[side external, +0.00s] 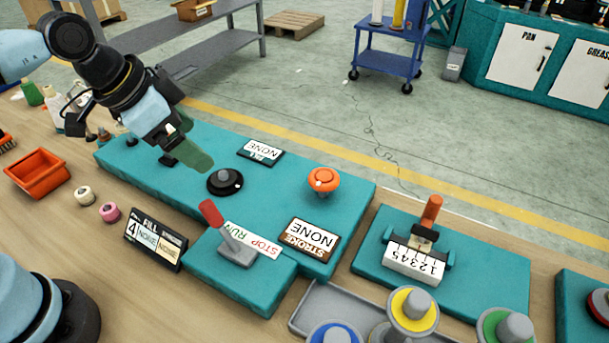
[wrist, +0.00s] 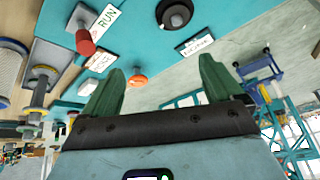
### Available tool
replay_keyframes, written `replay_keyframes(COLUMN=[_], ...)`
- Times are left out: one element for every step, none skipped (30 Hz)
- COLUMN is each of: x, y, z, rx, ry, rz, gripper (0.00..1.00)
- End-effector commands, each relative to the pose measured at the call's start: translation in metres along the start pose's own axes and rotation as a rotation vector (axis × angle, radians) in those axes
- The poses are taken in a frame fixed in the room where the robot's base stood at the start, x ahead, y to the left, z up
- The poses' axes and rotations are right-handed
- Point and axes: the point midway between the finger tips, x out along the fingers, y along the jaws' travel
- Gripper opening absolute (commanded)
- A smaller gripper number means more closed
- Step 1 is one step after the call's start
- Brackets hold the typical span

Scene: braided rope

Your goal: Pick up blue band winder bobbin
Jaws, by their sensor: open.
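The blue band bobbin (side external: 334,333) stands at the bottom edge of the side view, partly cut off, with a blue ring on top and a grey hub. A yellow-banded bobbin (side external: 413,309) and a green-banded one (side external: 506,326) stand to its right. My gripper (side external: 198,160) is well up and left of the bobbins, above the teal panel. In the wrist view its two green fingers (wrist: 160,88) are spread with nothing between them. Bobbins show at the left of that view, but I cannot tell which is blue.
A red-handled lever (side external: 223,228), a black knob (side external: 225,182) and an orange knob (side external: 323,180) stand up from teal panels. A grey tray (side external: 312,303) lies by the blue bobbin. A counter unit (side external: 415,260) stands behind the bobbins. An orange bin (side external: 38,175) is at left.

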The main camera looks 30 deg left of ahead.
Motion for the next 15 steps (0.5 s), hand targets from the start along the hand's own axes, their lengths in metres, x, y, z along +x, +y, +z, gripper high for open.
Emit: replay_keyframes(x=[-0.003, -0.005, -0.008, -0.01, -0.013, -0.016, -0.019, -0.021, -0.025, -0.028, -0.032, -0.036, -0.039, -0.042, -0.046], y=[0.021, 0.033, 0.049, 0.062, 0.075, 0.093, 0.107, 0.121, 0.141, 0.155, 0.17, 0.188, 0.202, 0.214, 0.229], z=[-0.019, -0.028, -0.039, -0.047, -0.054, -0.063, -0.069, -0.075, -0.081, -0.085, -0.088, -0.092, -0.093, -0.095, -0.095], rx=[0.143, 0.231, 0.348, 0.436, 0.525, 0.645, 0.735, 0.824, 0.943, 1.031, 1.118, 1.229, 1.308, 1.381, 1.471], ry=[-0.022, -0.035, -0.049, -0.058, -0.065, -0.072, -0.075, -0.076, -0.075, -0.072, -0.069, -0.06, -0.054, -0.044, -0.033], rz=[0.065, 0.103, 0.154, 0.195, 0.234, 0.29, 0.33, 0.373, 0.43, 0.474, 0.517, 0.574, 0.615, 0.655, 0.702], gripper=[0.93, 0.93, 0.93, 0.93, 0.93, 0.93, 0.93, 0.93, 0.93, 0.93, 0.93, 0.93, 0.93, 0.93, 0.93])
